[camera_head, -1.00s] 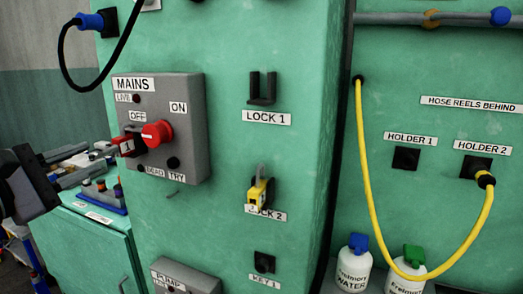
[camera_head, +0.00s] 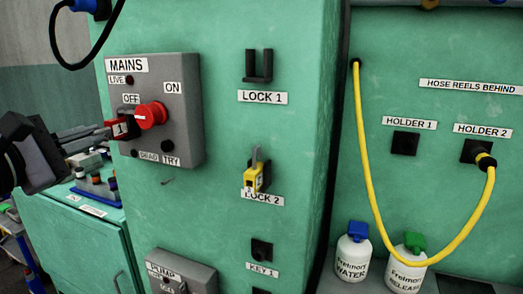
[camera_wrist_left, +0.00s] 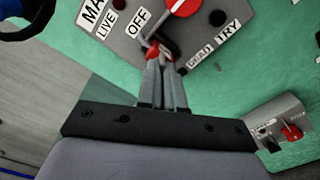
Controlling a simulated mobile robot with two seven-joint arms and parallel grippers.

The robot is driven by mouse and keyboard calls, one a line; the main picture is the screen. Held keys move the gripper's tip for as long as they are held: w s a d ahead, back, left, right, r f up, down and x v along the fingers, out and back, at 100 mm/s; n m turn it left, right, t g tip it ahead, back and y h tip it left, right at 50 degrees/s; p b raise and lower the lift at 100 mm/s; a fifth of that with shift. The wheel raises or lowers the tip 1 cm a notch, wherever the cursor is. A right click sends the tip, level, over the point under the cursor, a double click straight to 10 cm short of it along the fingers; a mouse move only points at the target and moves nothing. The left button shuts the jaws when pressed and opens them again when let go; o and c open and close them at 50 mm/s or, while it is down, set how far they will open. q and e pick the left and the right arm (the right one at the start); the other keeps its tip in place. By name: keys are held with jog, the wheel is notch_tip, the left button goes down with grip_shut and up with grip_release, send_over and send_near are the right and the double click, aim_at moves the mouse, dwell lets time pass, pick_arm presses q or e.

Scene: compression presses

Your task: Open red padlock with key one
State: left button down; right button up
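The red padlock (camera_head: 122,127), marked 1, hangs on the left side of the grey MAINS switch box (camera_head: 190,130), beside the red rotary knob (camera_head: 151,115). My left gripper (camera_head: 108,131) comes in from the left, its fingertips at the padlock. In the left wrist view, the gripper's fingers (camera_wrist_left: 162,65) lie close together and point at the padlock's red body (camera_wrist_left: 153,52), which they partly cover. I cannot make out a key between them. The KEY 1 holder (camera_head: 262,250) looks dark, with no key visible on it. My right gripper is out of view.
A yellow padlock (camera_head: 253,178) hangs at LOCK 2; the LOCK 1 hook (camera_head: 258,66) is empty. A PUMP box (camera_head: 180,272) sits below. A yellow hose (camera_head: 375,205) and two bottles (camera_head: 352,253) are at the right. A blue-ended black cable (camera_head: 55,50) loops at upper left.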

pick_arm(q)
jog(key=shift+w+r+b, duration=0.1)
jog(key=shift+b, duration=0.45)
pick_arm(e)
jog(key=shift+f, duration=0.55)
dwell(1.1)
pick_arm(q)
jog(key=m+b, duration=1.5)
jog(key=m, duration=0.2)
jog(key=shift+m, duration=0.3)
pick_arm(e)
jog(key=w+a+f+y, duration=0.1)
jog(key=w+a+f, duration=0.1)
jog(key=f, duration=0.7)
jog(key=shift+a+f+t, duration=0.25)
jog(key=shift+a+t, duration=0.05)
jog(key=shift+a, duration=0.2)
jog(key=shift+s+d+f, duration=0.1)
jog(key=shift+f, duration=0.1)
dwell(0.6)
